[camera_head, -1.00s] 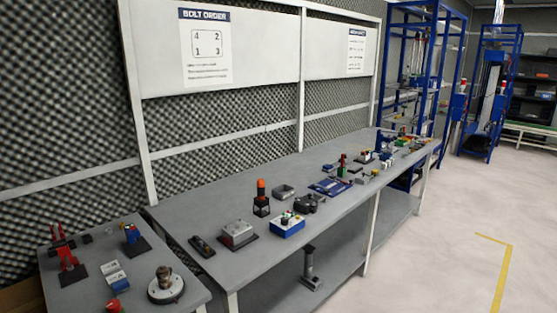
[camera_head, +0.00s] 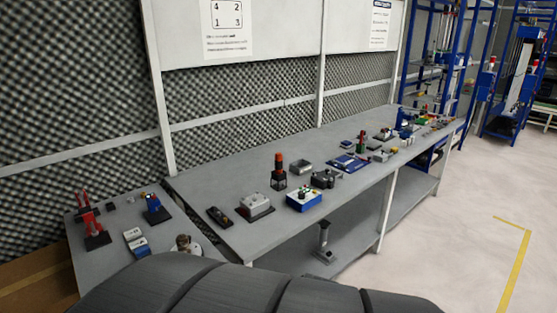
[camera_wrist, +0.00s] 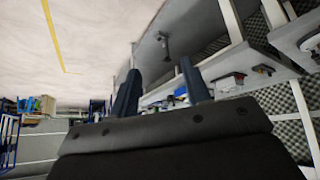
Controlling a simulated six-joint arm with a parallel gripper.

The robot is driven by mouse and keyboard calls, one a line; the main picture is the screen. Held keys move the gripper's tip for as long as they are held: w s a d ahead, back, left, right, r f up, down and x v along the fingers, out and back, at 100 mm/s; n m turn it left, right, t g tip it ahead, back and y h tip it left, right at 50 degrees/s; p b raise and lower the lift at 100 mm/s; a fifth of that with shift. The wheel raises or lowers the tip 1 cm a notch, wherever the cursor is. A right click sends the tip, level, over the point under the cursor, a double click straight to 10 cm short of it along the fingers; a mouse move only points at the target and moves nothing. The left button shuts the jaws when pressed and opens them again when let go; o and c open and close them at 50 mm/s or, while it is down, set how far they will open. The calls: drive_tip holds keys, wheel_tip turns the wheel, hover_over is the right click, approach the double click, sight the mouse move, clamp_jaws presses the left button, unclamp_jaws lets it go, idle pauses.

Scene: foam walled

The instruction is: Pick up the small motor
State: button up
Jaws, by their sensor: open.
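No item can be made out for certain as the small motor; the items on the benches are small and far. A dark, rounded block (camera_head: 324,179) sits on the long grey bench in the head view. A grey box on a dark plate (camera_head: 255,206) is nearer on that bench. A brownish part (camera_head: 183,243) on a round pale base stands on the small near table, partly hidden by my arm. My gripper (camera_wrist: 160,67) shows in the wrist view with two dark blue fingers apart and nothing between them. It is away from the bench items.
The long bench (camera_head: 225,238) also holds a blue button box (camera_head: 304,200), a dark stand with a red top (camera_head: 279,172) and several parts farther back. The small table (camera_head: 90,262) holds a red fixture (camera_head: 92,230). Open floor (camera_head: 440,245) lies at the right.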

drive_tip(key=w+a+r+n+g+y, duration=0.1)
drive_tip(key=w+a+r+n, duration=0.2)
drive_tip(key=w, duration=0.4)
drive_tip(key=w+a+r+n+g+y, duration=0.1)
drive_tip(key=w+a+n, duration=0.2)
drive_tip(key=w+a, duration=0.3)
wheel_tip(320, 180, up, 3)
drive_tip(key=n+g+h, duration=0.1)
drive_tip(key=n+g, duration=0.4)
drive_tip(key=n, duration=1)
hover_over(182, 239)
drive_tip(key=f, duration=1.6)
drive_tip(key=shift+w+a+f, duration=0.3)
drive_tip(key=shift+w+f, duration=0.05)
drive_tip(key=shift+w, duration=0.05)
drive_tip(key=c, duration=0.8)
